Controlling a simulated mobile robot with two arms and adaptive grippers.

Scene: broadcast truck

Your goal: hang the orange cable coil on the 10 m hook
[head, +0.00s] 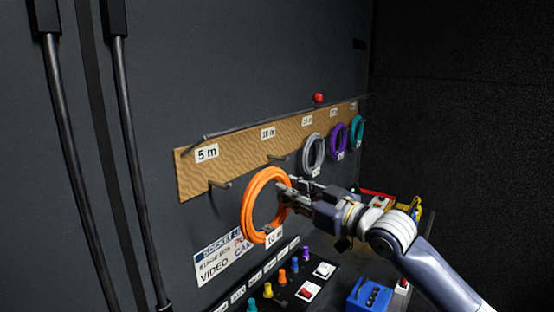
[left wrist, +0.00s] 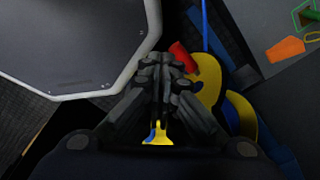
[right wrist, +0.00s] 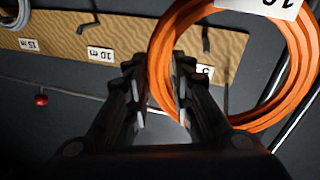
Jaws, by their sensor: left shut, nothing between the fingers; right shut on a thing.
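The orange cable coil (head: 247,208) hangs in the air in front of the wall board, with its white tag (head: 274,237) at the bottom. My right gripper (head: 286,190) is shut on the coil's right side; the right wrist view shows the coil (right wrist: 160,62) at its fingers (right wrist: 158,92). The 10 m label (head: 268,133) is on the board, with its empty hook (head: 278,157) below it. The coil is below and left of that hook, apart from it. In the right wrist view the 10 m hook (right wrist: 88,25) is left of the coil. My left gripper (left wrist: 160,80) is shut and empty.
The 5 m hook (head: 220,185) is bare, close to the coil's upper left. Grey (head: 313,152), purple (head: 337,140) and teal (head: 356,130) coils hang farther right. Below is a panel with coloured plugs (head: 281,275) and a blue box (head: 368,297).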

